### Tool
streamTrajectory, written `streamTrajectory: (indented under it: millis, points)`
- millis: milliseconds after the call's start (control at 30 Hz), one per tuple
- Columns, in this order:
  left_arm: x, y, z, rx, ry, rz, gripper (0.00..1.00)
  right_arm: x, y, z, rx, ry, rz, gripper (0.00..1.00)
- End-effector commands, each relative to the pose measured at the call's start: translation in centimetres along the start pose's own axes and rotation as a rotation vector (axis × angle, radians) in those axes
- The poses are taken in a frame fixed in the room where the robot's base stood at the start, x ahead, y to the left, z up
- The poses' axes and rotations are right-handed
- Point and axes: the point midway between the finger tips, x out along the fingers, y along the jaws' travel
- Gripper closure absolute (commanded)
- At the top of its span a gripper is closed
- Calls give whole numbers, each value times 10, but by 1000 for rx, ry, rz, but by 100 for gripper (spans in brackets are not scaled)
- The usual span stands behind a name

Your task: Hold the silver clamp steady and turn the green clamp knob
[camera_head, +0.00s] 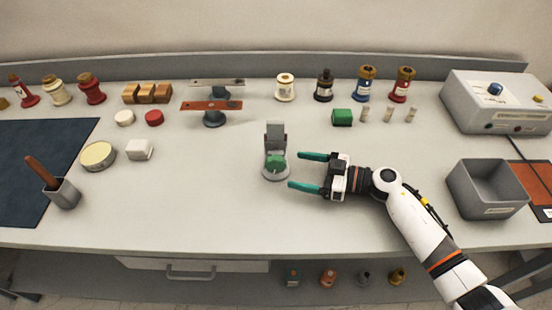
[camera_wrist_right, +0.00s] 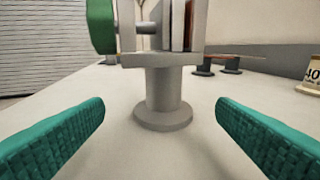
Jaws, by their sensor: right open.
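The silver clamp (camera_head: 275,135) stands upright on a round grey base in the middle of the table in the head view. Its green knob (camera_head: 276,161) is on the side facing me. In the right wrist view the clamp's post and base (camera_wrist_right: 163,100) stand between and beyond my fingers, and the green knob (camera_wrist_right: 101,25) is at the upper left, cut off by the frame. My right gripper (camera_head: 306,171) is open and empty just right of the clamp, its teal fingers pointing left towards it and apart from it. My left gripper is not in view.
A grey bin (camera_head: 487,188) and a grey instrument box (camera_head: 500,101) stand at the right. A green block (camera_head: 342,117) lies behind my right gripper. Two raised bars on stands, the front one reddish (camera_head: 211,106), are behind left.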

Motion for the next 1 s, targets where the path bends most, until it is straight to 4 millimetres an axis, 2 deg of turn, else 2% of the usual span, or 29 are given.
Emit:
streamTrajectory:
  millis: [133, 200, 400, 600, 867, 1000]
  points:
    - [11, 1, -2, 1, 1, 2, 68, 24, 0, -2, -2, -3, 0, 20]
    - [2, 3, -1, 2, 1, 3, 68, 33, 0, 3, 1, -1, 0, 20]
    - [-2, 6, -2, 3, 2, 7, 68, 53, -1, 2, 0, -1, -1, 20]
    - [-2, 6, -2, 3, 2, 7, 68, 61, 0, 0, -1, 0, -1, 20]
    - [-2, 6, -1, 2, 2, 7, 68, 61, 0, 0, -1, 0, -1, 20]
    - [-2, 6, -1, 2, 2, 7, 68, 61, 0, 0, -1, 0, -1, 43]
